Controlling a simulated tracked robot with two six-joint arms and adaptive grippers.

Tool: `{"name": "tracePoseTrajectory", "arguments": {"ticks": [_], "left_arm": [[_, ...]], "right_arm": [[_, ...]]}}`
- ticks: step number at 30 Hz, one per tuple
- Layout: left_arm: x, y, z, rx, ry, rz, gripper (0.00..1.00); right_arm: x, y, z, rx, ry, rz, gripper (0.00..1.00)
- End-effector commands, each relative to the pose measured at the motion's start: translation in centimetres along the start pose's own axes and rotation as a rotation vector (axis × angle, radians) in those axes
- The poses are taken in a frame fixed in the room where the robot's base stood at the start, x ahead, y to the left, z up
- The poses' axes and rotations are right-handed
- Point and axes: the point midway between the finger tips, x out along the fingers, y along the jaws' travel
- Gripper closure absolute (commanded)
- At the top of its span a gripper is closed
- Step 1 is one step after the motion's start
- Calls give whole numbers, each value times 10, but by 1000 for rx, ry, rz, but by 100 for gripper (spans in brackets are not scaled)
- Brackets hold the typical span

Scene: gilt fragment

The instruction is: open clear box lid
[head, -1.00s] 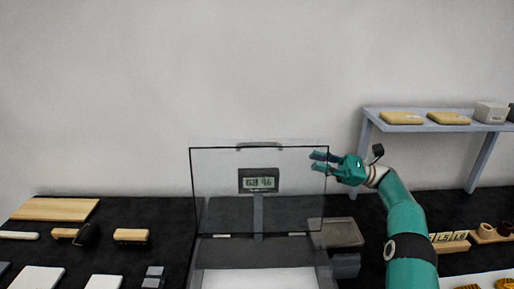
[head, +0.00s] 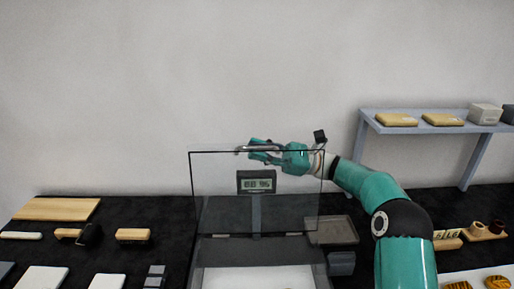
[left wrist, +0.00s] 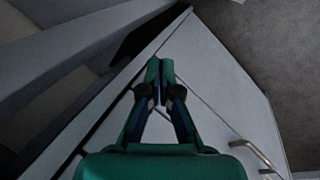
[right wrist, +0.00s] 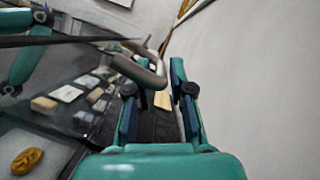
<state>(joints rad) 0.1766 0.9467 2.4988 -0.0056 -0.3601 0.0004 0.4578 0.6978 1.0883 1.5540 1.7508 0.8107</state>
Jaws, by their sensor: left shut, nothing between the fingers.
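The clear box (head: 318,275) stands at the middle of the black table. Its clear, dark-edged lid (head: 222,180) is raised, standing about upright. A handle (head: 243,150) is on the lid's top edge; a loop-shaped handle (right wrist: 150,72) shows close by the fingers in the right wrist view. My right gripper (head: 255,150) is at the lid's top edge beside the handle. Its fingers (right wrist: 157,92) are apart with nothing held between them; I cannot tell if one touches the handle. My left gripper (left wrist: 160,72) is shut and empty above a pale panel, outside the head view.
A display reading digits (head: 257,182) stands on a post, seen through the lid. A grey tray (head: 332,230) lies right of the box. A raised shelf (head: 430,128) with yellow blocks is at back right. Brushes and pale blocks lie on the left; the wall is behind.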

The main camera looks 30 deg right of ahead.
Motion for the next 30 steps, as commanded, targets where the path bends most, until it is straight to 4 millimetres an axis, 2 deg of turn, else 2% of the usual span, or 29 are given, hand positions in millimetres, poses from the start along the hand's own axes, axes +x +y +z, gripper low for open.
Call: {"name": "tracePoseTrajectory", "arguments": {"ticks": [3, 11, 12, 16, 30], "left_arm": [[-1, 0, 0, 0, 0, 0, 100], [-1, 0, 0, 0, 0, 0, 100], [-1, 0, 0, 0, 0, 0, 100], [-1, 0, 0, 0, 0, 0, 100], [-4, 2, 0, 0, 0, 0, 100]], "right_arm": [[6, 0, 0, 0, -1, 1, 78], [8, 0, 0, 0, 0, 0, 78], [8, 0, 0, 0, 0, 0, 80], [7, 0, 0, 0, 0, 0, 100], [11, 0, 2, 1, 0, 1, 100]]}}
